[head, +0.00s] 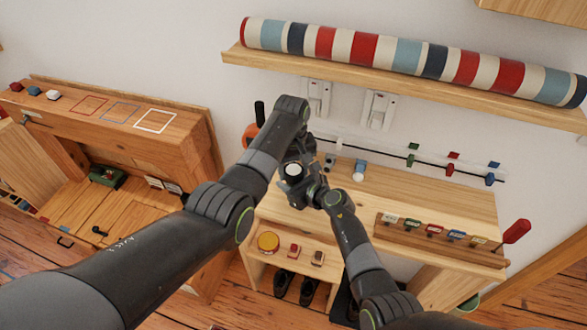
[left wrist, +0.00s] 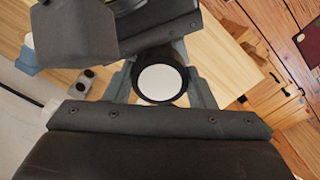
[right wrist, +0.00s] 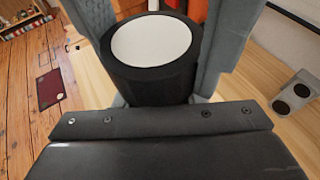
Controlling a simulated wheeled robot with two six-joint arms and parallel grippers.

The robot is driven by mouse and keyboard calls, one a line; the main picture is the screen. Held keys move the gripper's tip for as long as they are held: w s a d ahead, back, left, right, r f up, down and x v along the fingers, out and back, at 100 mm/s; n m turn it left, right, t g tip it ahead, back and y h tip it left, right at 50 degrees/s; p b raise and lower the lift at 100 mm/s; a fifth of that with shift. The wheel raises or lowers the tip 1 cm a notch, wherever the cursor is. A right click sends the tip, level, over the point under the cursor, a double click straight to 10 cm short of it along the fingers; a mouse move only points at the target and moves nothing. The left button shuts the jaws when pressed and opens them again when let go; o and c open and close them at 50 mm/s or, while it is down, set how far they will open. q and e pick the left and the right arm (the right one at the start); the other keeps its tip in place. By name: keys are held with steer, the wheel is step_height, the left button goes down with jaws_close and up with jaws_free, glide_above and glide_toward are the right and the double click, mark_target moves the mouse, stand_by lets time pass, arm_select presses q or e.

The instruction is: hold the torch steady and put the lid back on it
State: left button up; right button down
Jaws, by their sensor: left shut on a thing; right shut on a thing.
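A black cylinder with a round white end (head: 294,170), which I take to be the lid, stands where my two grippers meet above the bench. My right gripper (right wrist: 155,60) is shut on it, a finger on each side. My left gripper (left wrist: 160,90) is shut on what I take to be the torch, at the same spot. In the left wrist view the black rim and white disc (left wrist: 160,82) show between its fingers, with a pale sliver below. The torch body is mostly hidden; I cannot tell whether the two parts touch.
The wooden bench (head: 430,195) lies below, with a blue-and-white item (head: 360,170) on it and a tool rack (head: 440,240) along its front. An orange object (head: 250,133) stands behind my left arm. A striped roll (head: 410,55) lies on the wall shelf above.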

steer(key=shift+f, duration=0.1)
arm_select(q)
steer(key=o, duration=1.1)
steer(key=shift+d+r, duration=0.1)
steer(key=shift+r, duration=0.25)
step_height(320, 180, up, 3)
steer(key=shift+r, duration=0.4)
steer(key=shift+c, duration=0.6)
